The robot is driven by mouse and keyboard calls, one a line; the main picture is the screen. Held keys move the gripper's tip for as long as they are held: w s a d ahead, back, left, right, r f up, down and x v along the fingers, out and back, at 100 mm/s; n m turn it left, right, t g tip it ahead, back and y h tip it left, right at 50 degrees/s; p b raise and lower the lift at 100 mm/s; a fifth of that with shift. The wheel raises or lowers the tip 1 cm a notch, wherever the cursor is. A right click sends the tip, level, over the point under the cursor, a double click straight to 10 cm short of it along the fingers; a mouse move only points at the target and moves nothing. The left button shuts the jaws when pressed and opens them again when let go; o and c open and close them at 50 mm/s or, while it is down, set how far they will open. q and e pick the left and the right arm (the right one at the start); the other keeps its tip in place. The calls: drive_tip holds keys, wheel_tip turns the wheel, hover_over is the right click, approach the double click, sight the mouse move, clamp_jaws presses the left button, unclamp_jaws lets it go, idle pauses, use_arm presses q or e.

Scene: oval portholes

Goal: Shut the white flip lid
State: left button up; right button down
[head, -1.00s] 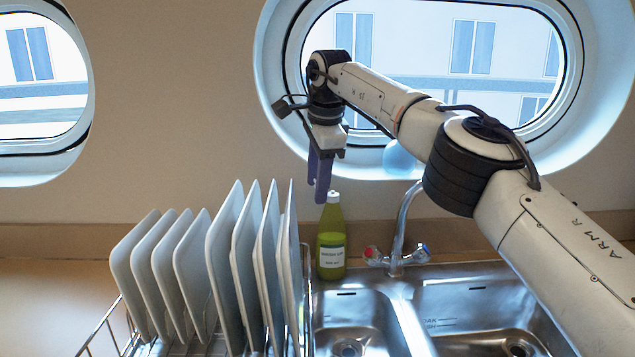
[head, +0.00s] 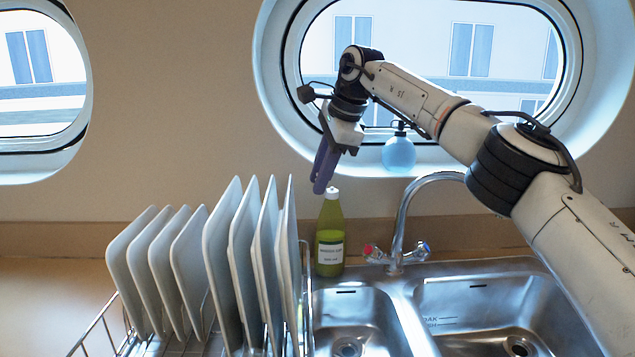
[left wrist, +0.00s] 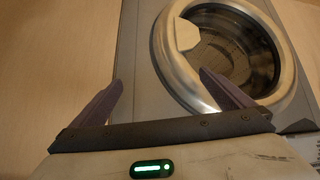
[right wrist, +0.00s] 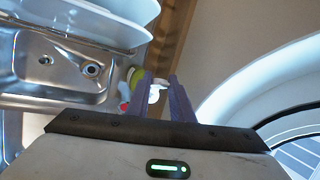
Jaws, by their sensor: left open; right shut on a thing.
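A green bottle (head: 330,235) with a white top stands upright behind the sink, beside the plates. Its white flip lid (head: 333,193) is small here, and its hinge angle is hard to tell. My right gripper (head: 319,186) is tilted, with its purple fingers pointing down at the lid's left. In the right wrist view the white lid (right wrist: 155,92) shows between the fingertips (right wrist: 162,77); the gripper is shut on it, though the contact is unclear. My left gripper (left wrist: 160,88) is open and empty, out of the head view.
A rack of several white plates (head: 225,265) stands close left of the bottle. The metal sink (head: 470,290) and its curved tap (head: 405,210) are at right. A round blue bottle (head: 399,154) is by the window. My left wrist view shows a round-doored machine (left wrist: 140,50).

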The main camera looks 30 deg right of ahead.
drive_tip(key=shift+s+d+m+t+y+b, duration=0.2)
drive_tip(key=shift+d+m+t+y+b, duration=0.2)
drive_tip(key=shift+t+y, duration=0.6)
drive_tip(key=shift+s+d+y, duration=0.1)
drive_tip(key=shift+d+y, duration=0.15)
drive_tip(key=shift+y, duration=0.55)
drive_tip(key=c, duration=1.5)
unclamp_jaws()
drive_tip(key=shift+c, duration=0.2)
drive_tip(key=v, duration=1)
drive_tip(key=shift+s+d, duration=0.15)
